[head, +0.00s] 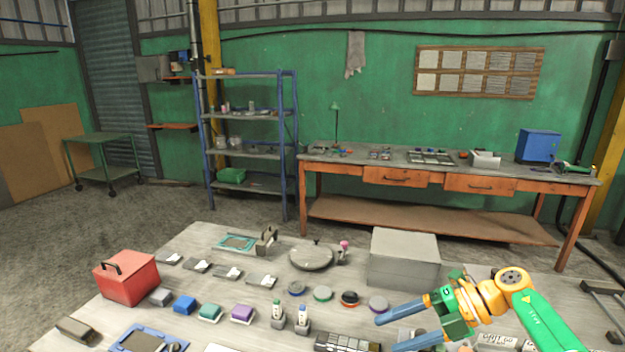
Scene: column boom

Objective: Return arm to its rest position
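My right arm (530,312) is green and orange and comes in from the lower right. Its gripper (388,334) points left over the front right of the workbench (190,242). Its two blue fingers are spread apart, with no held thing visible between them. How high they are above the bench is hard to tell. My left arm and gripper are not in view.
A large grey box (403,260) stands behind the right gripper. Coloured discs (378,304) and a keypad-like block (346,343) lie left of it. A red box (127,278), small coloured blocks (243,314) and a round plate (311,257) also stand on the bench.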

